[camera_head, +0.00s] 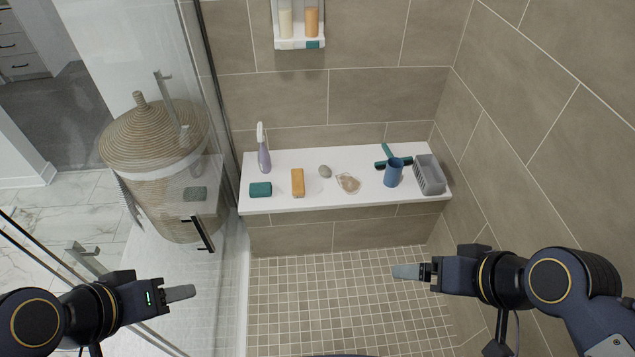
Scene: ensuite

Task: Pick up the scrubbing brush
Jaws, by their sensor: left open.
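A lavender brush-like item with a white top (264,150) is at the left end of the white bench, near the back wall; it looks like the scrubbing brush. My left gripper (182,292) is at the lower left, open and empty, well short of the bench and apart from the brush. My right gripper (405,271) is at the lower right, above the tiled floor and apart from everything on the bench. Its fingers overlap in this view, so their opening cannot be told; nothing shows in it.
The white bench (330,199) also holds a green block (260,189), an orange bar (298,183), a grey stone (325,171), a shell-like item (348,183), a blue cup (393,173), a teal squeegee (389,156) and a grey basket (429,175). A glass door (210,150) stands left; the mosaic floor is clear.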

